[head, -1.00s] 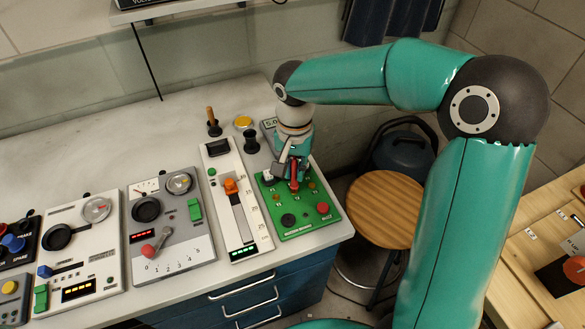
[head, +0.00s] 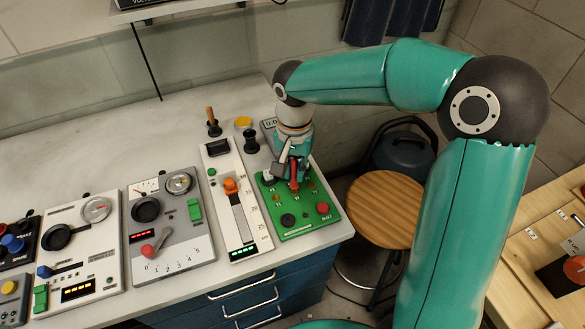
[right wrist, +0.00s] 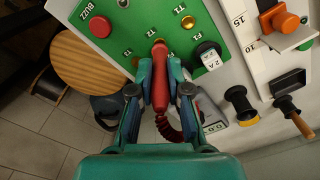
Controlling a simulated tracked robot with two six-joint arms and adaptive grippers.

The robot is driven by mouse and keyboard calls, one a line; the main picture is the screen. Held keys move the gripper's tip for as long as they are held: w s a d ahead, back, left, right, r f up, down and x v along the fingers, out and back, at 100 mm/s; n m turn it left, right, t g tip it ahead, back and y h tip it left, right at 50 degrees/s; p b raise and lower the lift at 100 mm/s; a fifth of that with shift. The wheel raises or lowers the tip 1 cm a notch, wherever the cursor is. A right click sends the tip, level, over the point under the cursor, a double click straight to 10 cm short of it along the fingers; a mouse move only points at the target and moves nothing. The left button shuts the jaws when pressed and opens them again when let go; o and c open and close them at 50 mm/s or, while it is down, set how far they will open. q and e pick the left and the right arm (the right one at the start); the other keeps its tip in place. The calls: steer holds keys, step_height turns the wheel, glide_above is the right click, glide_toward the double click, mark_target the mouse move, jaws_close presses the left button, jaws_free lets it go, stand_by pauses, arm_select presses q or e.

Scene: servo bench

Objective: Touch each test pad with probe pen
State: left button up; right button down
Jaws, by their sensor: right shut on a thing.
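The green test board (head: 307,226) lies flat at the right end of the bench and also shows in the right wrist view (right wrist: 102,42). Small round gold test pads are on it, one (right wrist: 188,22) clear of the pen. My right gripper (head: 294,180) is over the board's upper middle, shut on the red probe pen (right wrist: 160,75). The pen's front end points at the board near a pad; I cannot tell whether it touches. A coiled red lead runs from the pen to a meter (right wrist: 212,122). My left gripper is not in view.
A slider panel (head: 214,165) with an orange knob stands close left of the board, with more control panels further left. A black knob (head: 251,141) and a wooden-handled switch (head: 212,121) stand behind. A round stool (head: 378,208) is right of the bench.

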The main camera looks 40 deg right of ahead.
steer(key=shift+r+p, duration=2.7)
steer(key=shift+r, duration=0.85)
